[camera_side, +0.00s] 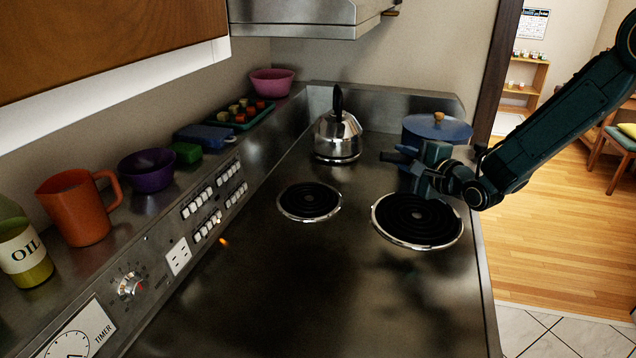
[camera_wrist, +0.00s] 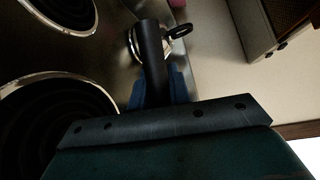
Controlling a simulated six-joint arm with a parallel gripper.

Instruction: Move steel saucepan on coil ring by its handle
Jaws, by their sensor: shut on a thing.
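I cannot make out a steel saucepan in either view. A blue lidded pot (camera_side: 452,129) with an orange knob stands at the back right, partly behind my gripper. My gripper (camera_side: 390,156) is in front of the pot's left side, above the rear of the right coil ring (camera_side: 417,218). The left coil ring (camera_side: 309,201) is bare. The visible right ring is bare.
A steel kettle (camera_side: 338,140) stands at the back left; it also shows in the wrist view (camera_wrist: 138,42). The control ledge along the left holds an orange jug (camera_side: 80,210), a purple bowl (camera_side: 146,171) and an oil bottle (camera_side: 24,255). The front of the hob is clear.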

